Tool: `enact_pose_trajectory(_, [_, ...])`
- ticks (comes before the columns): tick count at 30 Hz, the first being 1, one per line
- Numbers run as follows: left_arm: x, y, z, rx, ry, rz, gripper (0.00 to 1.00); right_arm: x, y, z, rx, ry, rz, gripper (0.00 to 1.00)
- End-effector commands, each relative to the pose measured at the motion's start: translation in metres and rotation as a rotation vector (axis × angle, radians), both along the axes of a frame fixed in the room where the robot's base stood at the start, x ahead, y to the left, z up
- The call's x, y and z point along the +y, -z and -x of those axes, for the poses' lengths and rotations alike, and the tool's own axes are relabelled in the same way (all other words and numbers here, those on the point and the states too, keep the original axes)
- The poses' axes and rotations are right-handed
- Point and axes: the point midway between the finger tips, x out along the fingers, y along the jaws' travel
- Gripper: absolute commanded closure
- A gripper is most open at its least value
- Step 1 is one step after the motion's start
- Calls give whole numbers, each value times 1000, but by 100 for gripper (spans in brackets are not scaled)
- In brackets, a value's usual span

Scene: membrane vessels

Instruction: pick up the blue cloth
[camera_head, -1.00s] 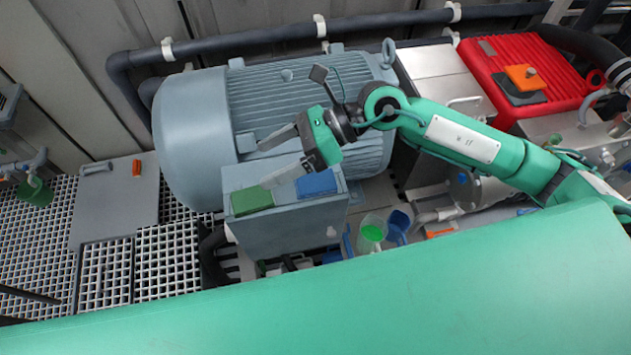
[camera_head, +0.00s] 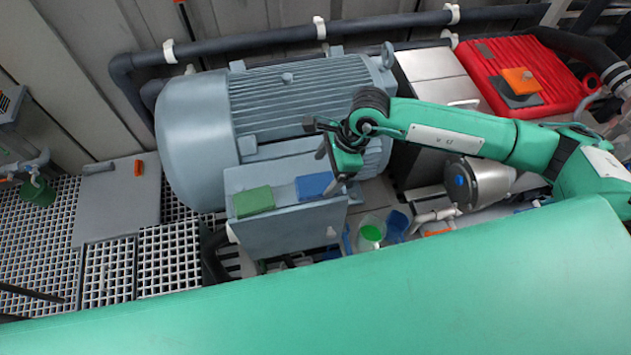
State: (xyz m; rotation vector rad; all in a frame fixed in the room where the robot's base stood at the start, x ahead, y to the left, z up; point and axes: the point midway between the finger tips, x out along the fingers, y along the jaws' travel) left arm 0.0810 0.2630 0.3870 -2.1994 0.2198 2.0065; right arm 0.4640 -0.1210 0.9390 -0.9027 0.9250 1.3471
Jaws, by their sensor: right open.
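The blue cloth (camera_head: 315,186) lies flat and folded on top of a grey box in front of the big grey motor. A green cloth (camera_head: 254,200) lies on the same box, to its left. My right gripper (camera_head: 326,170) is open and empty at the right end of the blue cloth. Its fingers point down and to the left, one seen over the cloth's right edge. I cannot tell whether it touches the cloth. My left gripper is not in view.
The grey motor (camera_head: 190,130) stands right behind the grey box (camera_head: 285,230). A clear cup with green contents (camera_head: 371,233) and a blue cup (camera_head: 397,224) stand to the right of the box. A red ribbed unit (camera_head: 560,75) bears an orange block (camera_head: 521,79). Grating (camera_head: 110,270) lies at left.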

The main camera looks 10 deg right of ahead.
Motion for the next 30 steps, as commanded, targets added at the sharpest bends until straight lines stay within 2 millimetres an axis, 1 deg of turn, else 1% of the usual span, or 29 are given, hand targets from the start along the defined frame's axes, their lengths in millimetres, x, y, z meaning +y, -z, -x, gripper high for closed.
enact_pose_trajectory(5, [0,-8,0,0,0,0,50,5,9,0,4,0,-2,18])
enact_pose_trajectory(10, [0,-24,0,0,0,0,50,11,29,-5,5,0,-1,18])
enact_pose_trajectory(12, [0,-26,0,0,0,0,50,15,40,-5,4,1,-1,18])
enact_pose_trajectory(15, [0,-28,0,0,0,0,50,18,49,-5,3,0,-2,18])
enact_pose_trajectory(18, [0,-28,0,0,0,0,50,19,53,-5,1,-2,-1,18])
enact_pose_trajectory(30, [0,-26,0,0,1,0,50,19,54,-6,1,0,-2,18])
